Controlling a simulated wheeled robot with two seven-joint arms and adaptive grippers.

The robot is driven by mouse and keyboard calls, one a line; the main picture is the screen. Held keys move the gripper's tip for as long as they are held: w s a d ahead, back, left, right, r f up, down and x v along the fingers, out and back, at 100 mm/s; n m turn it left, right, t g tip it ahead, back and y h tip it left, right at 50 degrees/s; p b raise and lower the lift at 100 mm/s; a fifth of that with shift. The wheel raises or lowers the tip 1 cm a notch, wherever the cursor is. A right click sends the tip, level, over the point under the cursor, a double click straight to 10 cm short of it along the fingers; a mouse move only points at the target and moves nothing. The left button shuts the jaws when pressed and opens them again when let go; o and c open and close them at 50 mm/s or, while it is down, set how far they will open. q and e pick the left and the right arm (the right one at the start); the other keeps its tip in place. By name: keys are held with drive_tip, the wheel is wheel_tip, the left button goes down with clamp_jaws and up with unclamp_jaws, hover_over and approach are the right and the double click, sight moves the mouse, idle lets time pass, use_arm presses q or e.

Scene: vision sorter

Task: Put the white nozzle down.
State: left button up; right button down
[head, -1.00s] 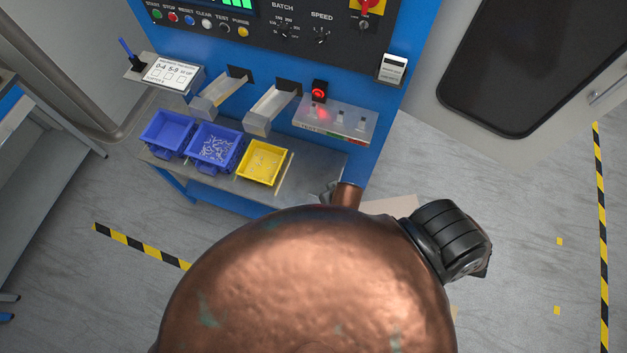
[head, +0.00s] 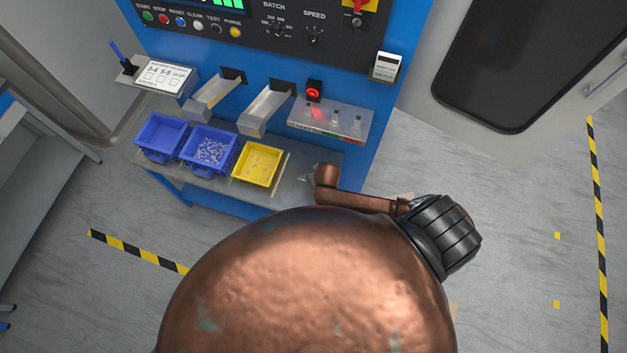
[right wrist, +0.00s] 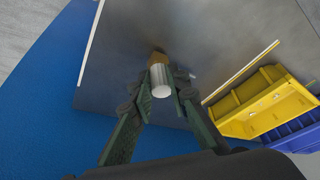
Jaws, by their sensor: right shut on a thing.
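The nozzle (right wrist: 160,86) shows in the right wrist view as a short whitish-grey cylinder with a brass-coloured end. My right gripper (right wrist: 161,92) is shut on it, with the dark green fingers on either side. Beyond it lies the grey metal shelf (right wrist: 135,45); I cannot tell whether the nozzle touches it. In the head view my right gripper (head: 308,179) is small, over the right part of the shelf, right of the yellow bin, and the nozzle cannot be made out. My left gripper is not in view.
A yellow bin (head: 236,173) and two blue bins (head: 140,150) stand on the shelf's left. A thin pale strip (head: 280,175) lies right of the yellow bin. Above are two metal chutes (head: 262,112) and a clear rack (head: 345,130) with small pieces, beside a lit red button (head: 314,91).

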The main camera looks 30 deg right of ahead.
drive_tip(key=shift+f, duration=0.2)
drive_tip(key=shift+f, duration=0.15)
drive_tip(key=c, duration=1.8)
unclamp_jaws()
drive_tip(key=shift+c, duration=0.2)
